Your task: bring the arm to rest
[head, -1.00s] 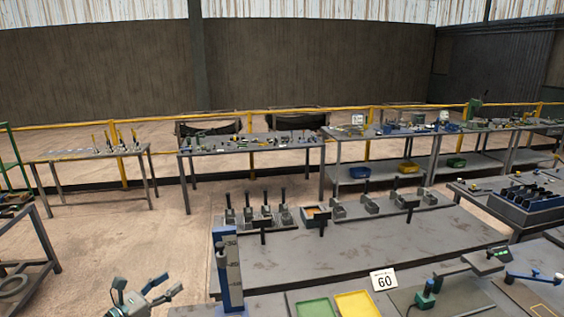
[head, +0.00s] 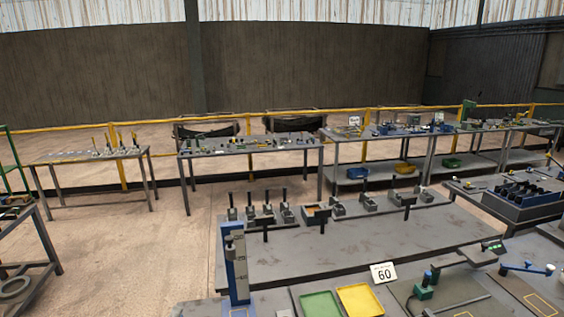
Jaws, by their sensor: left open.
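Neither of my grippers can be made out in the head view now, and no arm link of mine shows clearly. The near grey workbench (head: 350,240) fills the lower right. A row of dark-handled spring-rack fixtures (head: 268,213) stands along its far edge. A blue post with a scale (head: 236,265) stands upright at its left end.
A green tray (head: 320,304) and a yellow tray (head: 359,299) lie at the bench front, near a white "60" sign (head: 383,272). Floor (head: 130,260) left of the bench is clear. Tables and a yellow railing (head: 250,124) stand behind.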

